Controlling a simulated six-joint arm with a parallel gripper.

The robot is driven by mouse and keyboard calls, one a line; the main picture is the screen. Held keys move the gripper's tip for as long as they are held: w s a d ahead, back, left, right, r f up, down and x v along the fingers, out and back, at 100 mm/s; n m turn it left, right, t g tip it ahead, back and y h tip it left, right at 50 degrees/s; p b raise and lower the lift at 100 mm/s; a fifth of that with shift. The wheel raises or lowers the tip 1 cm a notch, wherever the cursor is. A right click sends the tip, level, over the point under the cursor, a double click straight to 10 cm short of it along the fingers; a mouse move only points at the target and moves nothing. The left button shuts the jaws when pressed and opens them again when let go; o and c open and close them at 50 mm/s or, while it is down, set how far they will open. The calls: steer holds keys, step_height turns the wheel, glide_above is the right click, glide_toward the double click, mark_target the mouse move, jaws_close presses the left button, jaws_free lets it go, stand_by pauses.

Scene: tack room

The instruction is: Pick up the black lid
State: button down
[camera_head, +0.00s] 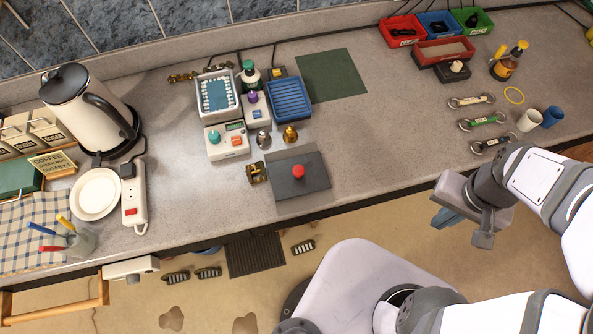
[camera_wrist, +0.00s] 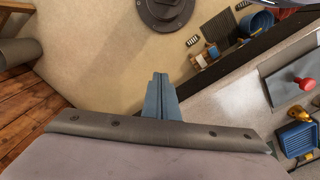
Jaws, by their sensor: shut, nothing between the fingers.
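A tall cream kettle (camera_head: 85,108) stands at the left of the counter in the head view, with a black lid (camera_head: 64,80) on top and a black handle. A flat dark grey square plate (camera_head: 290,188) with a red knob lies near the counter's front edge; it also shows at the right of the wrist view (camera_wrist: 285,88). I cannot tell for certain which of these the task names. My gripper (camera_head: 441,218) is at the right, beyond the counter's front edge, far from both. Its blue fingers (camera_wrist: 160,82) are shut together and empty.
The counter holds a blue tray (camera_head: 290,100), a white plate (camera_head: 97,194), a power strip (camera_head: 134,200), a green mat (camera_head: 330,75), colored bins (camera_head: 402,31) and blue and white cups (camera_head: 552,116). Bare counter (camera_head: 395,125) lies right of the dark plate. Floor shows below the edge.

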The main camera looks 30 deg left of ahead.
steer(key=c, duration=2.4)
jaws_free()
steer(key=shift+c, duration=0.2)
steer(key=o, duration=2.4)
steer(key=shift+o, duration=0.2)
steer(key=shift+a, duration=0.1)
